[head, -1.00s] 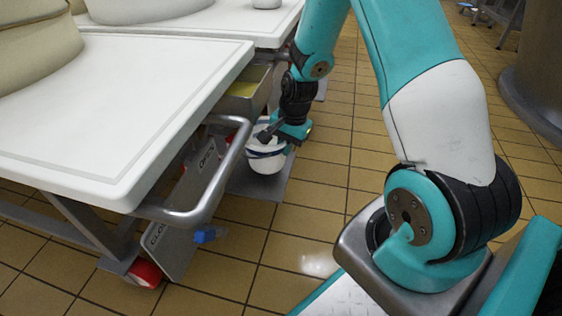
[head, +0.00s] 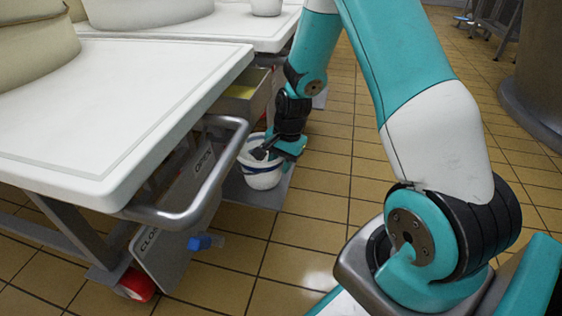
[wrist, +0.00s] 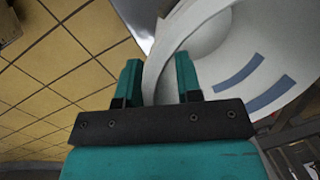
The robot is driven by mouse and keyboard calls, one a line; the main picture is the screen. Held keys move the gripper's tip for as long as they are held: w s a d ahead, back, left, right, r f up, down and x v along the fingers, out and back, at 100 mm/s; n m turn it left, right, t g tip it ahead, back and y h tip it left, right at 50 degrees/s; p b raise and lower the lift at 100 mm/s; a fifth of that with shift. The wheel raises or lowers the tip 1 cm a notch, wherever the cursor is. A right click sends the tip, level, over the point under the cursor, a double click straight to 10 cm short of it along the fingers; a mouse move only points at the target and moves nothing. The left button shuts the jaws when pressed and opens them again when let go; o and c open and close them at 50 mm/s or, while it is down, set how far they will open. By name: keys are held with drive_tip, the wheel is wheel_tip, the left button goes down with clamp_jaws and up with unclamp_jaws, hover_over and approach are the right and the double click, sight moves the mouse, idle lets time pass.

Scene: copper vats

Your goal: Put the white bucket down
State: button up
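The white bucket (head: 262,178) with a blue band is low beside the near table, over a grey low shelf (head: 240,192). In the head view it looks upright, and its base appears to be at the shelf; I cannot tell if it rests with full weight. My gripper (head: 268,147) is at the bucket's upper right edge. Part of the bucket is hidden by my gripper and the table's rail.
The white table top (head: 110,110) with its grey tubular handle (head: 225,175) overhangs at the left. Tiled floor (head: 330,200) is open to the right.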

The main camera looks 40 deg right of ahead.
wheel_tip(320, 180, up, 12)
drive_tip(key=s+d+p, duration=0.1)
drive_tip(key=p, duration=0.7)
drive_tip(key=shift+d, duration=0.4)
idle(0.8)
